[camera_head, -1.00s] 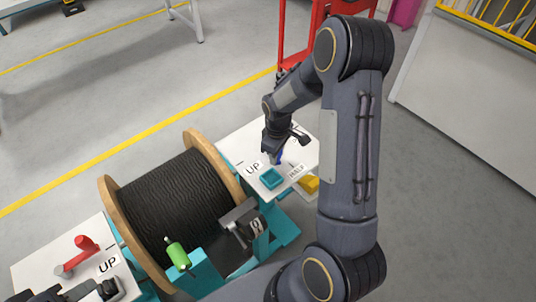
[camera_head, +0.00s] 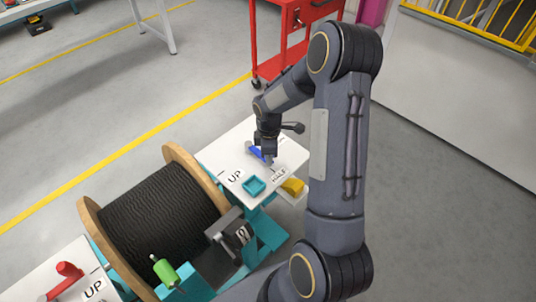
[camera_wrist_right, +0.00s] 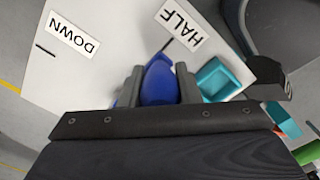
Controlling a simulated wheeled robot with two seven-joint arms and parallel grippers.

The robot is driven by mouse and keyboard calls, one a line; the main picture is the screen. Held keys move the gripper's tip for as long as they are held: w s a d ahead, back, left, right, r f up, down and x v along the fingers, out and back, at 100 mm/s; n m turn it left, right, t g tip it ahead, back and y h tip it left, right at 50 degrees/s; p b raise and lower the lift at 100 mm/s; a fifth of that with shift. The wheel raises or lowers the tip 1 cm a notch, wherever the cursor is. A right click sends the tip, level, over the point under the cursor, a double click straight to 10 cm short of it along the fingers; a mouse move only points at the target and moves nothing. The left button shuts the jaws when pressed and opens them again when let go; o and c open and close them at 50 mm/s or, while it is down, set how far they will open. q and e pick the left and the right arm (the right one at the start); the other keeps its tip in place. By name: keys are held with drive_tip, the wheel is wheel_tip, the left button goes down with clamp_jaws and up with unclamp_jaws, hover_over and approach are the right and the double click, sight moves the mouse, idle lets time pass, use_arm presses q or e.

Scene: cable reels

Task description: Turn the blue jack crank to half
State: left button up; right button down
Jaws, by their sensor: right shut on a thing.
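The blue jack crank (camera_head: 257,153) sits on a white panel (camera_head: 222,157) beside the cable reel. The panel carries an UP label (camera_head: 235,177) and a HALF label (camera_head: 279,175). My right gripper (camera_head: 267,153) is over the crank. In the right wrist view, the right gripper's fingers (camera_wrist_right: 158,88) are shut on the crank's blue handle (camera_wrist_right: 160,80), one finger on each side. The HALF label (camera_wrist_right: 180,22) and a DOWN label (camera_wrist_right: 73,40) show there too, with a dark mark beside HALF close to the handle. My left gripper is not seen in the head view.
A large reel of black cable (camera_head: 160,215) stands left of the panel. A red crank (camera_head: 67,270) is at lower left. A red cart (camera_head: 290,40) stands behind.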

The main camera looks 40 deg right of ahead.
drive_tip(key=shift+d, duration=0.1)
drive_tip(key=c, duration=1.1)
unclamp_jaws()
drive_tip(key=shift+o, duration=0.2)
drive_tip(key=shift+r+p, duration=0.45)
drive_tip(key=shift+r, duration=3.45)
drive_tip(key=shift+r, duration=0.25)
drive_tip(key=s+a+r+m+t+y+p, duration=0.2)
drive_tip(key=s+a+r+m+p, duration=0.2)
drive_tip(key=s+a+r+m, duration=0.2)
drive_tip(key=s+a+r+m+t+y+p, duration=0.1)
drive_tip(key=s+a+r+m+t+p, duration=0.2)
drive_tip(key=s+a+r+m, duration=0.3)
drive_tip(key=s+a+r+p, duration=0.1)
drive_tip(key=s+a+r, duration=0.3)
drive_tip(key=s+r, duration=0.4)
wheel_tip(320, 180, up, 2)
drive_tip(key=shift+s+r+t+y, duration=0.1)
drive_tip(key=shift+s+t+y, duration=0.1)
drive_tip(key=shift+t+y, duration=0.15)
